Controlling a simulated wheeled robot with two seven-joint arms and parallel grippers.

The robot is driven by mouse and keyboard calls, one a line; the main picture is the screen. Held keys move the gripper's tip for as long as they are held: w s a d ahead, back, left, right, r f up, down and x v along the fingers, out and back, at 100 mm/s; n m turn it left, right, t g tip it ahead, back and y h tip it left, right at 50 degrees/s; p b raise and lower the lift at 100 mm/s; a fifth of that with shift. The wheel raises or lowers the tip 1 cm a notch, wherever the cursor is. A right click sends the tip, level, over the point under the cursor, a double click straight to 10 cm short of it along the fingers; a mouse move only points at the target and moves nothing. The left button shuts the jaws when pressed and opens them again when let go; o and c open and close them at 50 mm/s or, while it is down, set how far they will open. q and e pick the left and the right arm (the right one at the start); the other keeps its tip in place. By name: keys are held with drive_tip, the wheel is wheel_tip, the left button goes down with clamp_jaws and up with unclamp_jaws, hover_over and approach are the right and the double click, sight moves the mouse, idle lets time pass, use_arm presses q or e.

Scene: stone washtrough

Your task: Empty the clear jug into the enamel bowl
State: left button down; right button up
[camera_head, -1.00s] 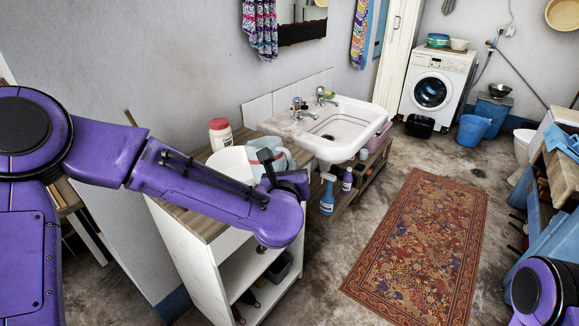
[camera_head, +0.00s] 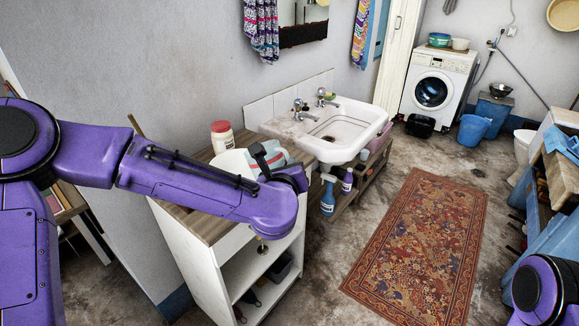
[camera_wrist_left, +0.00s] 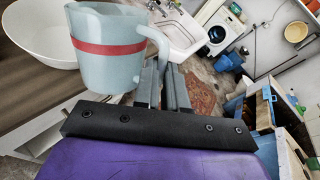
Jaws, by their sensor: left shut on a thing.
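The clear jug (camera_wrist_left: 108,50), pale and see-through with a red band, is in my left gripper (camera_wrist_left: 165,88), which is shut on its handle. In the head view the jug (camera_head: 277,154) is partly hidden behind my left wrist, above the wooden counter top. The white enamel bowl (camera_wrist_left: 42,38) stands on the counter, just left of the jug in the wrist view. In the head view the bowl (camera_head: 229,161) is partly covered by my arm and the jug. The contents of the jug and bowl cannot be made out. My right gripper is out of view.
A jar with a red lid (camera_head: 221,136) stands behind the bowl on the counter (camera_head: 198,222). A white sink with taps (camera_head: 345,131) adjoins it on the right. Spray bottles (camera_head: 328,196) stand below. A patterned rug (camera_head: 418,245) covers open floor.

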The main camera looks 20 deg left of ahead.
sight(280, 150)
use_arm(q)
drive_tip(key=shift+a+r+n+p, duration=0.15)
drive_tip(key=shift+r+n+p, duration=0.2)
drive_tip(key=shift+r, duration=0.15)
idle(0.6)
drive_tip(key=shift+w+a+r+g+p, duration=0.1)
drive_tip(key=shift+a+r+g+p, duration=0.1)
drive_tip(key=shift+g+p, duration=0.1)
drive_tip(key=shift+r, duration=0.1)
drive_tip(key=shift+n+h, duration=0.25)
drive_tip(key=shift+h, duration=0.05)
idle(0.6)
drive_tip(key=shift+w+a+r+n+g+p, duration=0.15)
drive_tip(key=shift+a+r+n+g+p, duration=0.25)
drive_tip(key=shift+p, duration=0.3)
drive_tip(key=shift+a, duration=0.1)
idle(1.0)
drive_tip(key=shift+w+a+r+h+p, duration=0.2)
drive_tip(key=shift+r+h+p, duration=0.1)
drive_tip(key=shift+p, duration=0.1)
drive_tip(key=shift+a+n, duration=0.2)
drive_tip(key=shift+n, duration=0.1)
drive_tip(key=shift+a+r+p, duration=0.1)
drive_tip(key=shift+p, duration=0.25)
idle(0.7)
